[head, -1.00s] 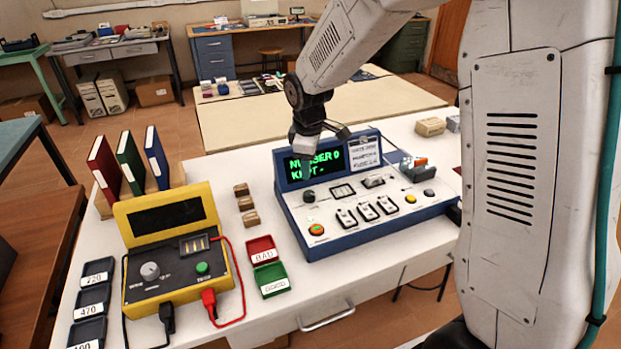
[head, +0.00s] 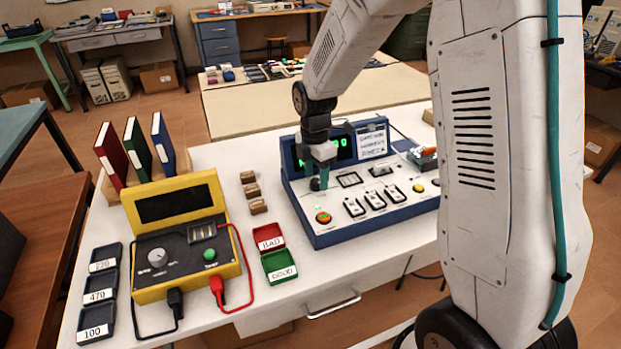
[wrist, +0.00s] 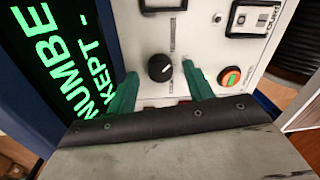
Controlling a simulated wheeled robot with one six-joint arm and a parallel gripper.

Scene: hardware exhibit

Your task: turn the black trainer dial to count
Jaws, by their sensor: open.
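The black trainer dial (wrist: 160,67) is a small round knob with a white pointer mark on the blue-and-white trainer console (head: 372,229). In the wrist view it lies between the tips of my open gripper's green fingers (wrist: 162,72), with a gap on each side. I cannot tell how deep the fingers reach around it. The print by the dial is too small to read. In the head view my gripper (head: 319,183) points down over the console's left part and mostly hides the dial. The green-lettered display (wrist: 62,65) shows part of "NUMBE" and "KEPT -".
An orange-ringed green button (wrist: 230,77) sits close beside one finger. Several white switches (head: 375,204) lie right of it. A yellow tester (head: 185,240), red bin (head: 269,237) and green bin (head: 280,266) stand left. White table is clear in front of the console.

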